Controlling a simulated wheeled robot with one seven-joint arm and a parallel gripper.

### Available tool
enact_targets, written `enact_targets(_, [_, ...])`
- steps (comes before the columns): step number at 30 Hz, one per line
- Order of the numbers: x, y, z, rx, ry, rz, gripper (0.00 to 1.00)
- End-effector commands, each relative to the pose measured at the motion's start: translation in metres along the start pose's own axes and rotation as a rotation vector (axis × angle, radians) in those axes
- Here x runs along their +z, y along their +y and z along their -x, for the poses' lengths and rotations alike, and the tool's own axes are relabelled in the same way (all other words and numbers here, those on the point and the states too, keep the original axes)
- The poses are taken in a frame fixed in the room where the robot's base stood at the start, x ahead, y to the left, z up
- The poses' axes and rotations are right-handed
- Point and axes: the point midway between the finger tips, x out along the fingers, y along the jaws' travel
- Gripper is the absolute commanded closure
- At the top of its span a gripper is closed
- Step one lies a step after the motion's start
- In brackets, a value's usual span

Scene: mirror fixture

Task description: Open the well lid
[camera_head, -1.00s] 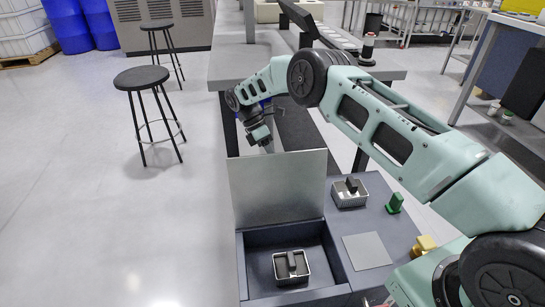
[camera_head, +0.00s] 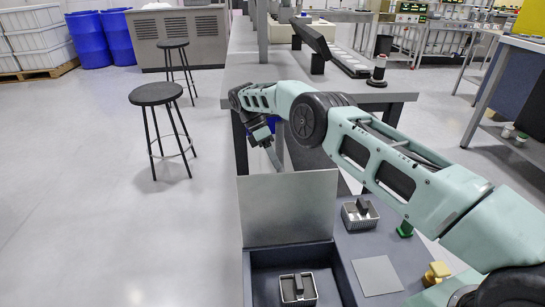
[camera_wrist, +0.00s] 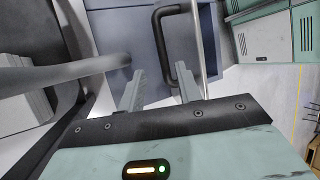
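The well lid (camera_head: 288,210) is a flat silver-grey panel standing raised at the back edge of the dark well (camera_head: 258,283). The well's opening is uncovered, and a small metal basket (camera_head: 297,289) with a dark block sits inside. My gripper (camera_head: 275,160) is behind the lid's top edge, partly hidden by it. In the wrist view my gripper (camera_wrist: 160,88) has its two fingers apart with nothing clamped between them. A black bar handle (camera_wrist: 167,60) is just beyond and near the fingertips; I cannot tell whether it touches them.
A second metal basket (camera_head: 360,214), a green piece (camera_head: 405,229), a yellow piece (camera_head: 437,271) and a grey plate (camera_head: 377,275) are on the bench top right of the well. A grey table (camera_head: 240,92) is behind. Stools (camera_head: 156,94) stand left on open floor.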

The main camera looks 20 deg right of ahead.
Motion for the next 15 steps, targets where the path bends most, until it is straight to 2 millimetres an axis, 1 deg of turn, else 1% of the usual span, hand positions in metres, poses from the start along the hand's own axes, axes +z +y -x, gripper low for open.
enact_targets(6, [-0.0002, -0.0006, 0.0093, 0.000, 0.000, 0.001, 0.66])
enact_targets(15, [0.0002, -0.0013, 0.0117, 0.000, 0.000, 0.001, 0.66])
